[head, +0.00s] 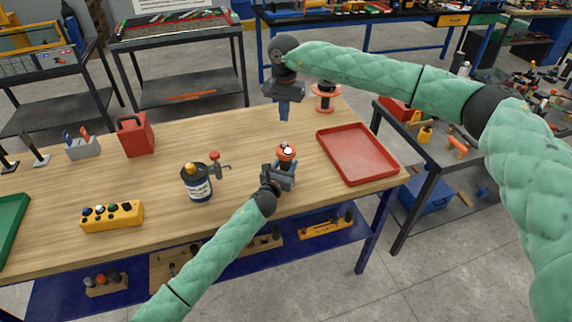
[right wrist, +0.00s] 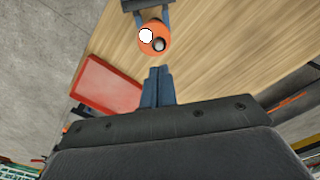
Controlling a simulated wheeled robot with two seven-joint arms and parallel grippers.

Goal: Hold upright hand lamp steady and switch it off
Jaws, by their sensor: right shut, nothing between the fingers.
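The hand lamp (head: 287,152) stands upright on the wooden table, with an orange top. In the right wrist view the lamp top (right wrist: 153,40) shows a bright white spot and a dark round button. My left gripper (head: 283,172) is low at the lamp, its fingers on both sides of the body; it also shows in the right wrist view (right wrist: 152,14). The lamp's top hides where the fingers touch. My right gripper (head: 284,116) is shut and empty, above the table and behind the lamp in the head view; its blue fingertips (right wrist: 158,75) are apart from the lamp.
A red tray (head: 357,153) lies right of the lamp. An orange spool-like object (head: 325,97) stands at the back edge. A red can (head: 135,136) and yellow button box (head: 112,217) are farther left.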

